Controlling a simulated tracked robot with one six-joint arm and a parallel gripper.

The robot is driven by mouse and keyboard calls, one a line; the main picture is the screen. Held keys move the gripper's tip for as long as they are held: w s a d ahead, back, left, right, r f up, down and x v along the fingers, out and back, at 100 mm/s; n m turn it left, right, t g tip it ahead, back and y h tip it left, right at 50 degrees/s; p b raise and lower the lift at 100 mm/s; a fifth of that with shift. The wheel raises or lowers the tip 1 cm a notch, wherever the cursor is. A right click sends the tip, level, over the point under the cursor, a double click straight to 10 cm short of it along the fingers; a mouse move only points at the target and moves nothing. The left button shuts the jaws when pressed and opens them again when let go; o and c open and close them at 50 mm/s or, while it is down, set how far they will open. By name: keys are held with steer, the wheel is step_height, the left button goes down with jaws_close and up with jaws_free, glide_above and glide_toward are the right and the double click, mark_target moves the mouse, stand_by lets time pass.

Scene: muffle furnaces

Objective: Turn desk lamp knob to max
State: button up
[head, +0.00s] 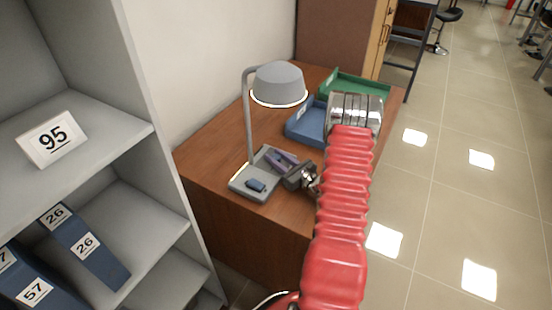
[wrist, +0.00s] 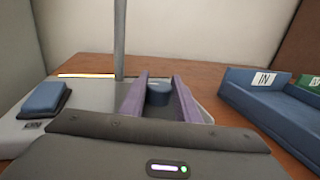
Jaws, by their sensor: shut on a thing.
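The grey desk lamp (head: 278,82) stands on the wooden desk, with a pale glowing rim under its shade. Its flat grey base (head: 245,190) also shows in the wrist view (wrist: 88,97). A round dark blue knob (wrist: 158,94) sits on the base in the wrist view. A blue rocker-like button (head: 256,185) is at the base's other side, also in the wrist view (wrist: 45,97). My gripper (head: 280,158) reaches over the base from the right. Its purple fingers (wrist: 160,100) are shut on the knob, one each side. In the head view the fingers hide the knob.
A blue tray (head: 305,125) marked IN and a green tray (head: 350,84) stand behind on the wooden desk (head: 215,145). The lamp post (head: 247,120) rises close to my gripper. A grey shelf (head: 100,150) with binders is at left. Open tiled floor lies right.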

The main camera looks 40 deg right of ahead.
steer(key=shift+m+h, duration=0.3)
steer(key=shift+h, duration=0.2)
steer(key=o, duration=1)
steer(key=shift+o, duration=0.2)
steer(key=s, duration=1.3)
steer(key=shift+s, duration=0.4)
